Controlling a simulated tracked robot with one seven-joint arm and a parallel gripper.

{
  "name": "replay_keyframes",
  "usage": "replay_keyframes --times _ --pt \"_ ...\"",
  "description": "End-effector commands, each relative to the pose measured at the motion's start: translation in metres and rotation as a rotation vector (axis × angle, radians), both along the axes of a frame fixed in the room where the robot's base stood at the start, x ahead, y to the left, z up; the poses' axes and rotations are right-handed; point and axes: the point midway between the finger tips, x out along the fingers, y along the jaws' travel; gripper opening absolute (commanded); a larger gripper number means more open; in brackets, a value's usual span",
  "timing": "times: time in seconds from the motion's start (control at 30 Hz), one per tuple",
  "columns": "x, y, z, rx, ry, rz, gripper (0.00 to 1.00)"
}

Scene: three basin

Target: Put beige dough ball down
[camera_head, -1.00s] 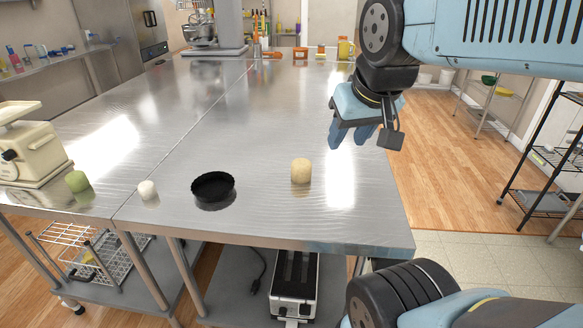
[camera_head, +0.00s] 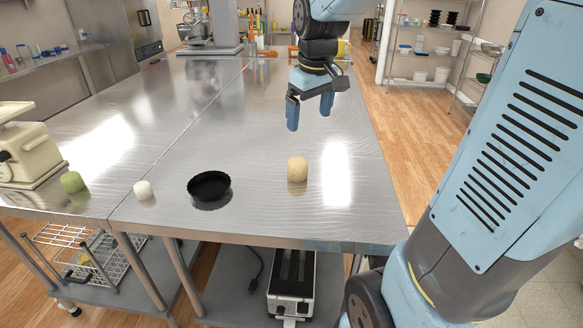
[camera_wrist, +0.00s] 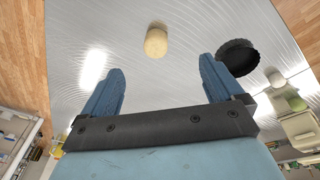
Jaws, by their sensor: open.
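The beige dough ball (camera_head: 297,169) stands on the steel table (camera_head: 255,215) near its front right. It is a short, rounded cylinder. My gripper (camera_head: 310,113) is open and empty, above the table and behind the dough ball in the head view. In the wrist view the dough ball (camera_wrist: 156,41) lies ahead of the two blue fingers (camera_wrist: 160,85), roughly between their lines and apart from them.
A black round tin (camera_head: 209,187) stands left of the dough ball. A white ball (camera_head: 145,190) and a green ball (camera_head: 73,182) are further left, near a cream scale (camera_head: 27,155). Bottles and orange items line the far edge. The middle of the table is clear.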

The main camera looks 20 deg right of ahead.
Motion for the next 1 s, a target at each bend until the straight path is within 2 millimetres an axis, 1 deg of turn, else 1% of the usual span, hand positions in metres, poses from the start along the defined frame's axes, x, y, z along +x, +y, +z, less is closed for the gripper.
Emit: replay_keyframes --times 0.03,0.2,0.3,0.4,0.53,0.67,0.73,1.0 --pt "0.014 0.0 -0.008 -0.005 0.028 0.026 0.94" --pt "0.054 0.001 -0.033 -0.016 0.101 0.122 0.94" --pt "0.074 0.001 -0.049 -0.018 0.138 0.172 0.94" --pt "0.089 0.001 -0.061 -0.018 0.166 0.211 0.94" --pt "0.1 0.001 -0.072 -0.018 0.189 0.245 0.94" --pt "0.105 0.001 -0.081 -0.017 0.199 0.258 0.94" --pt "0.105 0.001 -0.089 -0.017 0.2 0.259 0.94" --pt "0.103 0.0 -0.135 -0.017 0.201 0.258 0.94"
